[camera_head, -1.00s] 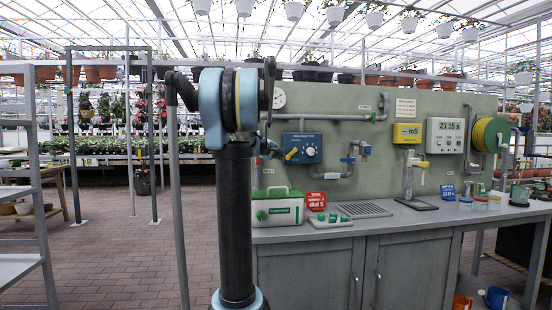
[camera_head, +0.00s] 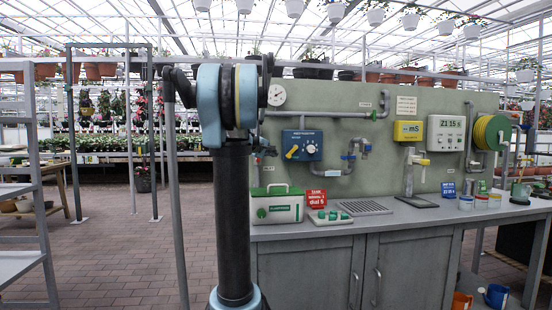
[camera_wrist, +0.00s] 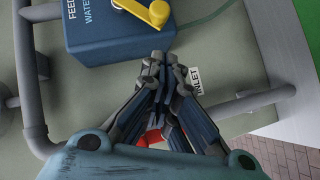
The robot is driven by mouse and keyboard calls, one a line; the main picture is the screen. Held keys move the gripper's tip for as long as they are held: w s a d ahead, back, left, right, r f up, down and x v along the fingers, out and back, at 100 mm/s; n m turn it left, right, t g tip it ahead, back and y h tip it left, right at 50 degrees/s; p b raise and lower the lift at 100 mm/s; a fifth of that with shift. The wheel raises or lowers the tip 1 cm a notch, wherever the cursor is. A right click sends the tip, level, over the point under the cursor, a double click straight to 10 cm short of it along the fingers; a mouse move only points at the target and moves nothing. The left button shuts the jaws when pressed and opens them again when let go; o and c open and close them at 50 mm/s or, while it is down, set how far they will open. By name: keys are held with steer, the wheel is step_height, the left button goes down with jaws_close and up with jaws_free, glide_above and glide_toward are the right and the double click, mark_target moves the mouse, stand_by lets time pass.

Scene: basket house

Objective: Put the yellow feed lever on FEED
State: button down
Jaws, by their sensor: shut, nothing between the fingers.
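The yellow feed lever (camera_head: 291,152) sits on the left part of a blue box (camera_head: 308,139) on the green wall panel, lying at a slant. In the wrist view the lever (camera_wrist: 143,9) shows at the top edge, partly cut off, with its rounded end toward the right. The blue box (camera_wrist: 115,42) there carries the words FEED and WATER at its left. My gripper (camera_wrist: 163,62) is shut and empty, its tips just below the box's lower edge in that picture and apart from the lever.
Grey pipes run beside the box, one (camera_wrist: 245,101) near my fingers in the wrist view. An INLET label (camera_wrist: 195,80) is close to the tips. On the bench stand a green-and-white case (camera_head: 277,207), a red sign (camera_head: 316,199) and a grate (camera_head: 367,208).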

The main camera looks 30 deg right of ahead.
steer(key=v, duration=0.9)
steer(key=shift+s+a+f, duration=0.2)
steer(key=shift+s+a, duration=0.05)
steer(key=s+a+f+m+g+y, duration=0.1)
steer(key=s+a+f+y, duration=0.3)
steer(key=s+a+f, duration=0.6)
steer(key=s+a+f+m+g+y, duration=0.1)
steer(key=s+a+f+g+y, duration=0.2)
steer(key=s+a+f, duration=0.7)
steer(key=s+a+f+m+g+y, duration=0.1)
steer(key=s+a+f+y, duration=0.4)
steer(key=s+a+f, duration=0.5)
steer(key=s+f+g, duration=0.1)
steer(key=s+f, duration=0.5)
steer(key=f, duration=0.4)
steer(key=shift+s, duration=0.3)
steer(key=shift+f, duration=0.1)
